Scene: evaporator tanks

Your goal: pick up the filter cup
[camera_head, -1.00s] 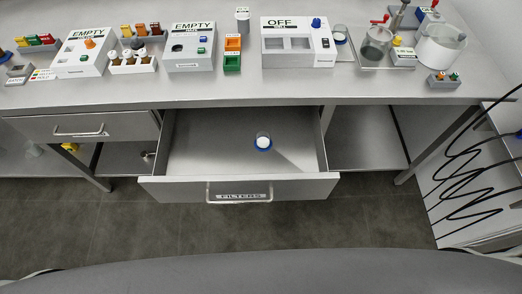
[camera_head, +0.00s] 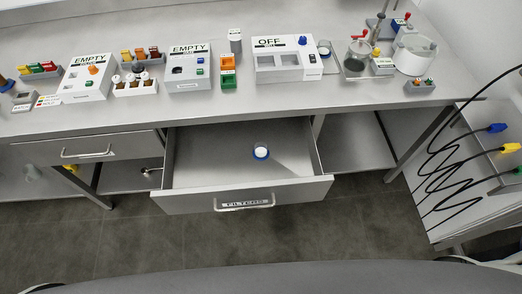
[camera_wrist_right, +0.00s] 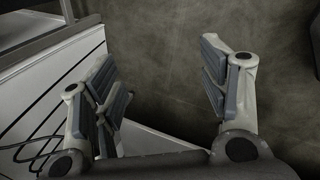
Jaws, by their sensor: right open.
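The filter cup is not in the wrist view. My left gripper is in neither view.
The bench (camera_head: 215,108) carries two EMPTY boxes (camera_head: 189,70), an OFF box (camera_head: 283,62), bottle racks and tanks at the right. A closed drawer (camera_head: 85,148) is left of the open one. Black cables (camera_head: 440,165) hang at the right. The drawer around the cup is clear.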

